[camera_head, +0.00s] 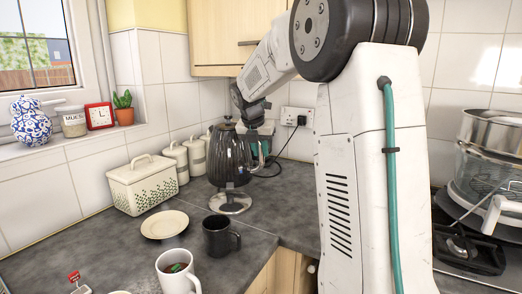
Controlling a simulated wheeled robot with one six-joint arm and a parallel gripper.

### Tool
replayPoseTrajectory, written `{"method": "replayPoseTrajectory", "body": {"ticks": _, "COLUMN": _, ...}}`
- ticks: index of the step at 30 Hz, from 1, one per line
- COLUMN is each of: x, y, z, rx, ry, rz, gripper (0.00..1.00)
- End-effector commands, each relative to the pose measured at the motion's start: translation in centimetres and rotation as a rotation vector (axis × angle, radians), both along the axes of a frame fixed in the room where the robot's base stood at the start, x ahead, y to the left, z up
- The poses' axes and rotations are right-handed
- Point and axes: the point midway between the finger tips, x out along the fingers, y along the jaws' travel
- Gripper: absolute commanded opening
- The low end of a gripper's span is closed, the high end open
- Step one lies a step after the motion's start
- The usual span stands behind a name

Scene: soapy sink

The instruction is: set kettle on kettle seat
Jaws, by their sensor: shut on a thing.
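The dark, ribbed kettle (229,155) is upright near the back corner of the worktop. The kettle seat (230,203), a round shiny metal base, is on the counter just below it. The kettle's bottom looks slightly above the seat, with a small gap; I cannot tell exactly how well the two are centred. My gripper (257,151) is at the kettle's right side, shut on its handle. My arm reaches in from the right, and the fingers are partly hidden by the kettle and handle.
A black mug (221,236) and a cream plate (164,224) stand in front of the seat. A white mug (178,272) is nearer. A bread bin (143,184) and canisters (195,157) stand left and behind. A wall socket (296,117) with a black cord is behind.

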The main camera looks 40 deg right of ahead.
Motion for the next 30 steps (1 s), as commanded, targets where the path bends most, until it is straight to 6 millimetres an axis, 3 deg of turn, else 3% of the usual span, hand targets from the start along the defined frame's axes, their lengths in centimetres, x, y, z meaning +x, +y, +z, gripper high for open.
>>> {"method": "replayPoseTrajectory", "body": {"ticks": 11, "x": 0.1, "y": 0.0, "z": 0.2, "rx": -0.015, "ry": -0.013, "rz": 0.077, "gripper": 0.00}}
{"method": "replayPoseTrajectory", "body": {"ticks": 30, "x": 0.1, "y": -0.2, "z": -4.0, "rx": -0.014, "ry": -0.011, "rz": 0.070, "gripper": 0.00}}
